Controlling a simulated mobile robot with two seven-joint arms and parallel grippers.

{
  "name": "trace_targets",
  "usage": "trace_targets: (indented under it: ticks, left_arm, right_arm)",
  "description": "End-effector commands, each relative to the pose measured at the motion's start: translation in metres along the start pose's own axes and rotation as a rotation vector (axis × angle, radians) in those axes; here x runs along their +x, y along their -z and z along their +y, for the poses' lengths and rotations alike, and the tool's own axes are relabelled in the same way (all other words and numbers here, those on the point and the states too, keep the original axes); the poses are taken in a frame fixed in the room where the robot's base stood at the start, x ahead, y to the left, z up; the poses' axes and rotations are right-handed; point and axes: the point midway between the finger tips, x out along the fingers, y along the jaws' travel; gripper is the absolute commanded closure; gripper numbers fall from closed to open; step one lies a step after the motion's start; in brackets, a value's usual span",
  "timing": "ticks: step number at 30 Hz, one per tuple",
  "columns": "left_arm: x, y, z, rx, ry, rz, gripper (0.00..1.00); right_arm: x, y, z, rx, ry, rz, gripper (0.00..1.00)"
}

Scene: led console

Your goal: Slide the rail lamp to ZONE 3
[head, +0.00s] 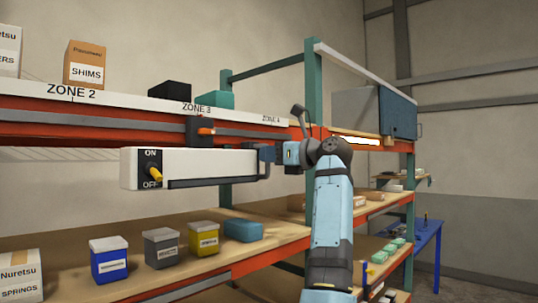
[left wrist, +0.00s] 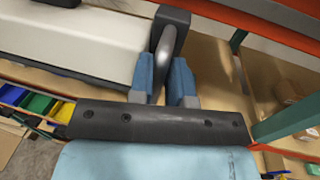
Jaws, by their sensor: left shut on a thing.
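The rail lamp (head: 215,165) is a long white box hanging below the grey rail (head: 75,124). A dark carriage with an orange mark (head: 206,131) sits on the rail, under the ZONE 3 label (head: 196,107) in the head view. My left gripper (head: 278,153) is at the lamp's right end. In the left wrist view its blue fingers (left wrist: 168,82) are shut on a grey handle (left wrist: 162,48) there. My right gripper is out of view.
ZONE 2 (head: 72,93) and ZONE 4 (head: 271,119) labels lie along the same white strip. A green upright (head: 313,80) stands behind my arm. Several bins, including a blue one (head: 109,260), stand on the lower shelf. Boxes sit on the shelf above.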

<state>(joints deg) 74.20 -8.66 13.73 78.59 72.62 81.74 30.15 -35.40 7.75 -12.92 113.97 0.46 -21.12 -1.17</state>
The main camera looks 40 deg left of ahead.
Motion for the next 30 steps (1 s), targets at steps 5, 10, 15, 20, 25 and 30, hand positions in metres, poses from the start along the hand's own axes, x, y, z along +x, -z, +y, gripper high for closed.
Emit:
trace_targets:
  ticks: [5,10,15,20,25,30]
  left_arm:
    - [0.000,-0.001,0.001,-0.003,-0.001,0.000,1.00]
    - [0.000,-0.001,0.001,-0.003,-0.001,0.001,0.61]
    - [0.000,0.000,0.001,-0.002,-0.001,0.001,0.61]
    - [-0.003,0.000,0.000,-0.001,0.000,0.001,0.61]
    - [-0.025,0.002,0.000,-0.001,0.004,0.001,0.61]
    - [-0.064,0.002,0.000,-0.002,0.004,0.002,0.61]
  right_arm:
    - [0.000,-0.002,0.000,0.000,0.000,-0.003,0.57]
    - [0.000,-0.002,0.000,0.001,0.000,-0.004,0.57]
    - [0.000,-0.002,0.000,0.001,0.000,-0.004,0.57]
    - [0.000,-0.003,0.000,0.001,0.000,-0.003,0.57]
    - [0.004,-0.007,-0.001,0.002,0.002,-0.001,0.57]
    - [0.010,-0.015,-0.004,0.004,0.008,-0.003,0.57]
